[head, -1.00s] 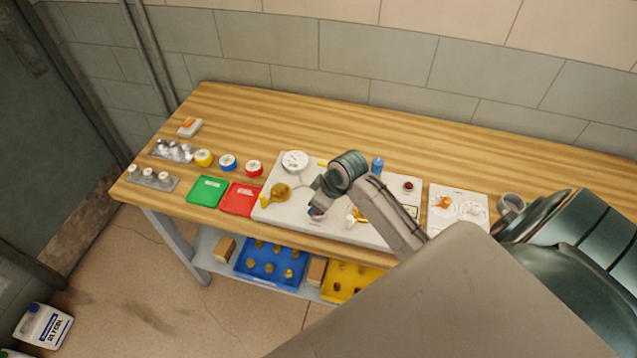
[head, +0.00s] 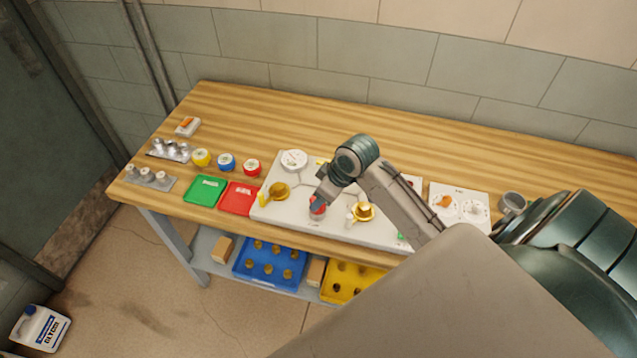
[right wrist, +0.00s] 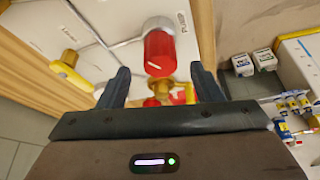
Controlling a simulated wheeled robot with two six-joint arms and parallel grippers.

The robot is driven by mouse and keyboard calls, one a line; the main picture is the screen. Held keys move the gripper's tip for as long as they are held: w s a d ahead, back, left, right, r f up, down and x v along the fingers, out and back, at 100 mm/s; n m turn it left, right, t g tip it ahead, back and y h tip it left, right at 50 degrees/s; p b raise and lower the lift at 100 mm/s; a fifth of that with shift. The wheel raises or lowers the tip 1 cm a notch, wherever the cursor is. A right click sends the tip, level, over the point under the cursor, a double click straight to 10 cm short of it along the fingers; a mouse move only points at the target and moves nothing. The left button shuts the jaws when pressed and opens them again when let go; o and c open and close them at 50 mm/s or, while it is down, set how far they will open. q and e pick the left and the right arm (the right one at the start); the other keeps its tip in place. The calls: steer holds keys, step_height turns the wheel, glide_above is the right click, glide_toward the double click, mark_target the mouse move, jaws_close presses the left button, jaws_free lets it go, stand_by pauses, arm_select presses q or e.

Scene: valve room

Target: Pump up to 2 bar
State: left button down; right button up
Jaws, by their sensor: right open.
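A white board (head: 300,222) lies on the wooden bench, carrying a round white gauge (head: 294,160) whose reading is too small to tell. A brass valve with a yellow lever (head: 278,190) is on the board's left side and another brass fitting (head: 362,212) is right of my gripper. A red cylinder (head: 318,209) stands on the board just under my right gripper (head: 320,198). In the right wrist view, the red cylinder (right wrist: 160,52) shows between the two spread fingers of the right gripper (right wrist: 160,76), which do not visibly touch it. My left gripper is out of view.
Green (head: 205,190) and red (head: 239,198) trays and several coloured round pots lie left of the board. A white panel (head: 460,203) and a grey cup (head: 512,202) lie to its right. The bench behind the board is clear. Blue (head: 270,262) and yellow bins are on the shelf below.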

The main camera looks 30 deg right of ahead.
steer(key=a+b+v, duration=0.1)
steer(key=v, duration=0.5)
steer(key=shift+d, duration=0.45)
steer(key=s+a+f+m+h, duration=0.1)
steer(key=s+a+f, duration=0.15)
steer(key=s, duration=0.45)
steer(key=s+a+f+m+h, duration=0.1)
steer(key=s+f+m, duration=0.1)
steer(key=s+f, duration=0.3)
steer(key=s+a+f+m+h, duration=0.1)
steer(key=s+a+f, duration=0.1)
steer(key=s, duration=0.6)
step_height(320, 180, down, 37)
steer(key=d+g+b, duration=0.2)
steer(key=d+b, duration=0.1)
steer(key=b, duration=0.4)
steer(key=s+f+b, duration=0.2)
steer(key=s+f, duration=0.7)
steer(key=f, duration=0.3)
steer(key=s+f+g+b, duration=0.1)
steer(key=s+f+b, duration=0.1)
steer(key=s+f, duration=0.7)
step_height(320, 180, down, 3)
steer(key=shift+s+d+r+m+b, duration=0.15)
steer(key=shift+s+d+m+b, duration=0.15)
steer(key=shift+s+d+m, duration=0.15)
